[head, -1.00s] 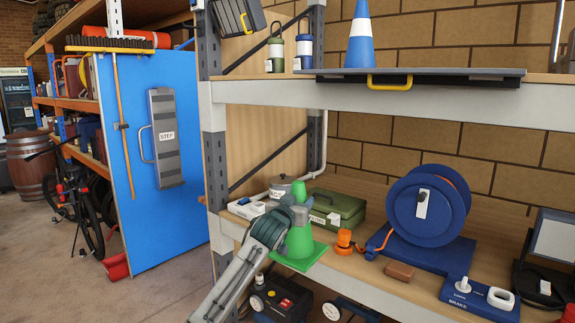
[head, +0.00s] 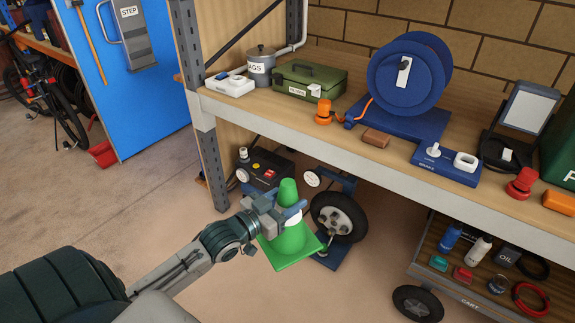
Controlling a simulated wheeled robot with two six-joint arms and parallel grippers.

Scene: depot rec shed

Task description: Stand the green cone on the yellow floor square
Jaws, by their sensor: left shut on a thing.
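The green cone (head: 289,241) is in the middle of the head view, upright with a slight tilt, with a white band and a square green base. My left gripper (head: 280,211) is shut on the cone's upper part and holds it in front of the shelf, below the shelf board's edge. The gripper hides part of the white band. The cone appears to be in the air. The yellow floor square is not in view. My right gripper is not in view.
The wooden shelf (head: 360,172) carries a blue reel (head: 400,75), a green box (head: 308,82) and a blue brake panel (head: 445,165). Below are a wheel (head: 338,217), a black unit (head: 262,170) and a cart (head: 450,270). Concrete floor (head: 150,205) at left is clear.

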